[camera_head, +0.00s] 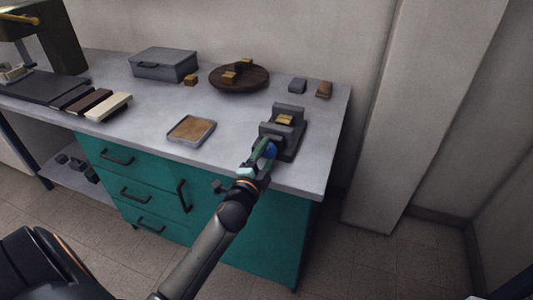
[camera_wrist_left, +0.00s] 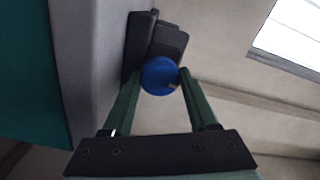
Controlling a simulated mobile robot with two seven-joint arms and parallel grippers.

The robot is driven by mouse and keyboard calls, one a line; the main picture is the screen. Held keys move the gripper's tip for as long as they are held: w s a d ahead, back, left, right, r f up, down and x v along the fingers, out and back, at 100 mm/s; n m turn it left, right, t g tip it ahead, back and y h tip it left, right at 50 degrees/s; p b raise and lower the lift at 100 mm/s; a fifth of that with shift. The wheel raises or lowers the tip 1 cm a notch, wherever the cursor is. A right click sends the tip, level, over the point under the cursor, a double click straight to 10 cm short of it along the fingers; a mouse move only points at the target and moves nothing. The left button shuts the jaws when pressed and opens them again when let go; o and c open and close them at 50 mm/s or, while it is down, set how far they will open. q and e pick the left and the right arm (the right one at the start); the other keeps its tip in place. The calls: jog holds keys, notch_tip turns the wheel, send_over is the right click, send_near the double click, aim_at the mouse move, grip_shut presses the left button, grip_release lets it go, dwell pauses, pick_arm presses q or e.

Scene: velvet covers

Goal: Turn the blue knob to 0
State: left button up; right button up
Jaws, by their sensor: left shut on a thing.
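The blue knob (camera_head: 270,151) is on the front of a dark grey device (camera_head: 297,140) near the right end of the counter. In the left wrist view the knob (camera_wrist_left: 160,76) is round, with a small yellowish mark at its lower right. My left gripper (camera_head: 265,153) has its green fingers on either side of the knob, shut on it; the fingers also show in the left wrist view (camera_wrist_left: 158,85). No numbers on the dial are readable. My right gripper is not in view.
The grey counter (camera_head: 235,156) has teal drawers below. A shallow tray (camera_head: 191,130) lies left of the device.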

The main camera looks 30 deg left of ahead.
pick_arm(q)
jog(key=o, duration=1.4)
jog(key=shift+c, duration=0.2)
jog(key=v, duration=1.2)
jog(key=shift+s, duration=0.3)
